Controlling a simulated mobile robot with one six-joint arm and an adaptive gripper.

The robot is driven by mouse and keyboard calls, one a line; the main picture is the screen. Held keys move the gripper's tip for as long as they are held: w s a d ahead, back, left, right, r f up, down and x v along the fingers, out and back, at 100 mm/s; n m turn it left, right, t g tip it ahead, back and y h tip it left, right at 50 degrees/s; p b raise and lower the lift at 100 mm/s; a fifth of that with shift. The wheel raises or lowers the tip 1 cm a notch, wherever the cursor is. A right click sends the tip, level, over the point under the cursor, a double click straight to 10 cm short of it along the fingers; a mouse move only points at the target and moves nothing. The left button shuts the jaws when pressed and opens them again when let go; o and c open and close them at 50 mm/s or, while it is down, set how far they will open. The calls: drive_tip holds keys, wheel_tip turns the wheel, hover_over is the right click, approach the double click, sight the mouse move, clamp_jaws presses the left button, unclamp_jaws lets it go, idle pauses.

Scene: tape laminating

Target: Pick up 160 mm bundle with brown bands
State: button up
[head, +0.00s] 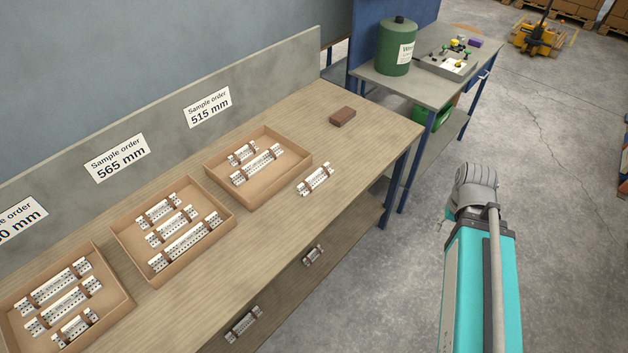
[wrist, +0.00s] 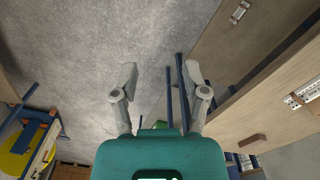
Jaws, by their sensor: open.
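A white perforated bundle with brown bands (head: 315,179) lies loose on the wooden bench, in front of the rightmost tray. Part of a banded bundle on the bench also shows at the right edge of the wrist view (wrist: 305,95). Several similar bundles lie in the trays. No length is readable on any bundle. My gripper (wrist: 160,75) is open and empty in the wrist view, with grey floor behind its spread fingers. It is apart from the bench and the bundles. In the head view my arm is at the right, clear of the bench, and hides the gripper.
Trays (head: 232,206) stand along the bench (head: 370,140) below labels 565 mm and 515 mm. A brown block (head: 343,116) lies near its far end. Beyond stands a side table with a green canister (head: 396,50). The floor at right is mostly open.

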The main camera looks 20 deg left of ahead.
drive_tip(key=w+a+f+n+t+h+b, duration=0.25)
drive_tip(key=w+a+f+n+b, duration=0.3)
drive_tip(key=a+n, duration=0.35)
drive_tip(key=n+t+h+b, duration=0.4)
drive_tip(key=n+t+b, duration=0.2)
drive_tip(key=n+b, duration=0.75)
approach(303, 185)
drive_tip(key=d+p, duration=0.1)
drive_tip(key=d, duration=0.3)
drive_tip(key=d+f+n, duration=0.1)
drive_tip(key=d, duration=0.3)
drive_tip(key=d+n+p, duration=0.1)
drive_tip(key=d, duration=0.3)
drive_tip(key=shift+w+d+f+y+p, duration=0.25)
drive_tip(key=shift+d+f+p, duration=0.05)
drive_tip(key=shift+f+p, duration=0.05)
drive_tip(key=s+a+n+t+b, duration=0.1)
drive_tip(key=a+n, duration=0.1)
drive_tip(key=a, duration=0.1)
drive_tip(key=s+a+n+t+b, duration=0.1)
drive_tip(key=s+a+n, duration=0.1)
drive_tip(key=a, duration=0.2)
drive_tip(key=s+a+n+t+y+b, duration=0.1)
drive_tip(key=a+n+t, duration=0.1)
drive_tip(key=a, duration=0.2)
drive_tip(key=shift+s+a+r, duration=0.15)
drive_tip(key=shift+s+a, duration=0.05)
drive_tip(key=shift+s+a+r+n, duration=0.1)
drive_tip(key=shift+s+a+n, duration=0.05)
drive_tip(key=shift+a+n, duration=0.15)
